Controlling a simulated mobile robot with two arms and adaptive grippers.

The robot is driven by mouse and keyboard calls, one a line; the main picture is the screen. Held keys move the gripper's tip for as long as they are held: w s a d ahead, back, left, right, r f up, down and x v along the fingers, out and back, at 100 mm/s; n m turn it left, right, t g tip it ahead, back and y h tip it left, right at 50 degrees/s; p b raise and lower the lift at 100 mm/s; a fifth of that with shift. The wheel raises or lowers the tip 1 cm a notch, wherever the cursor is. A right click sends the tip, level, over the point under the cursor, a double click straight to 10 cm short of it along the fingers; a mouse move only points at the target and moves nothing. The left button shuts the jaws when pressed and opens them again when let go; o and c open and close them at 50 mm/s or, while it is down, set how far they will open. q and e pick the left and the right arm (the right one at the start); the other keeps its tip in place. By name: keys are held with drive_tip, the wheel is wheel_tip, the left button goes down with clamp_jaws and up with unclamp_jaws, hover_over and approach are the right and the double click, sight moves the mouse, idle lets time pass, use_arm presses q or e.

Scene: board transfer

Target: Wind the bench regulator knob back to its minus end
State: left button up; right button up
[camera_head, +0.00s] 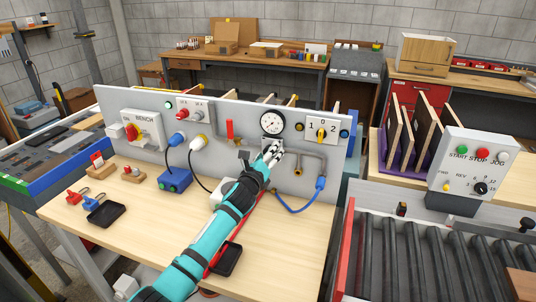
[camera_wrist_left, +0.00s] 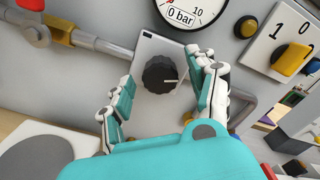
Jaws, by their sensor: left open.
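The black regulator knob (camera_wrist_left: 160,75) sits on a light plate (camera_wrist_left: 150,50) under the round gauge (camera_wrist_left: 190,8), which carries the text "0 bar". A pale pointer line on the knob points right in the left wrist view. A small dark mark is at the plate's upper left corner. My left gripper (camera_wrist_left: 165,88) is open, with one finger on each side of the knob and visible gaps to it. In the head view, my left gripper (camera_head: 271,154) is at the panel just below the gauge (camera_head: 272,122) and hides the knob. My right gripper is not in view.
The rotary switch (camera_head: 321,131) is right of the gauge. A pipe with a blue hose (camera_head: 293,208) is close to the gripper's right. A red lever (camera_head: 229,130) is to its left. Plugs and a black tray (camera_head: 105,214) lie on the bench left.

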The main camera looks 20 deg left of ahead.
use_arm(q)
drive_tip(key=shift+w, duration=0.15)
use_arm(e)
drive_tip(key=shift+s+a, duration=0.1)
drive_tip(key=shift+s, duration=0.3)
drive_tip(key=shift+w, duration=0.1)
use_arm(q)
drive_tip(key=c, duration=1.1)
drive_tip(key=shift+c, duration=0.2)
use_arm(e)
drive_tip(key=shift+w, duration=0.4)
